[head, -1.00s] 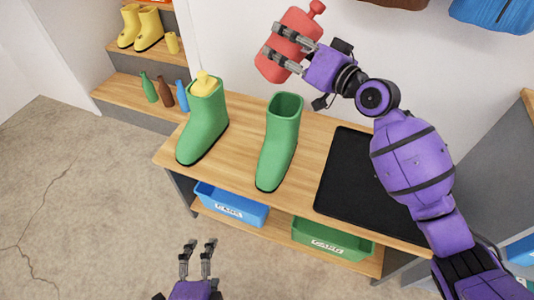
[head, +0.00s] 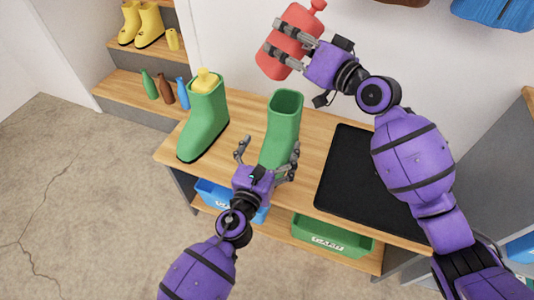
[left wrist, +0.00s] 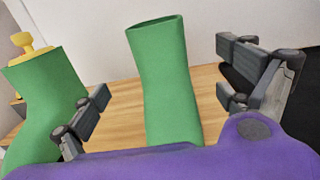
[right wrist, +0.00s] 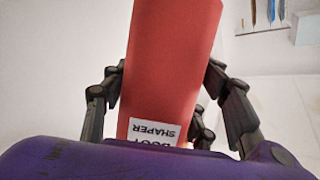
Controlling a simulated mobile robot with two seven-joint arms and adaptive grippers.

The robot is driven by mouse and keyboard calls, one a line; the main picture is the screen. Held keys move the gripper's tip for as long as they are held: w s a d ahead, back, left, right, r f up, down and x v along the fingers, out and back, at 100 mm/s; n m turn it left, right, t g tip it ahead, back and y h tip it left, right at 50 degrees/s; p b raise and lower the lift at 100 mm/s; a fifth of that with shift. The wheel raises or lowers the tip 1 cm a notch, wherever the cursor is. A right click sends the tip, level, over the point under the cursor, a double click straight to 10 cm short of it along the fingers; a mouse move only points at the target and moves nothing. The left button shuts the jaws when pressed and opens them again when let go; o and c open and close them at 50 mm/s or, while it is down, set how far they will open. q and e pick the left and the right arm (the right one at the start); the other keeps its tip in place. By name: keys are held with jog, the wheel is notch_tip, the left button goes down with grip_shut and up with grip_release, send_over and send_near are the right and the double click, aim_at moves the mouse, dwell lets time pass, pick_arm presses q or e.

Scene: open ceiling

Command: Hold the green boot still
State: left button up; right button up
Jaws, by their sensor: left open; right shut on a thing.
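Two green boots stand upright on the wooden bench. The right green boot (head: 284,122) has an open, empty-looking top; its lower part is hidden behind my left gripper in the head view. My left gripper (head: 268,156) is open, with its fingers apart on either side of this boot. In the left wrist view the boot's shaft (left wrist: 166,80) rises between the fingers (left wrist: 160,108), with gaps at both sides. The left green boot (head: 204,122) has a yellow shaper (head: 206,80) in its top. My right gripper (head: 283,48) is shut on a red boot shaper (head: 292,40), held above and behind the bench.
A black mat (head: 350,180) lies on the bench (head: 240,112) at the right. A blue bin (head: 215,196) and a green bin (head: 330,235) sit on the lower shelf. Yellow boots (head: 142,24) and several small bottles (head: 166,92) stand on the steps at the back left.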

aim_at(279, 127)
pick_arm(q)
jog(key=x, duration=0.8)
jog(key=shift+w+d, duration=0.1)
jog(key=shift+w, duration=0.3)
jog(key=shift+c, duration=0.3)
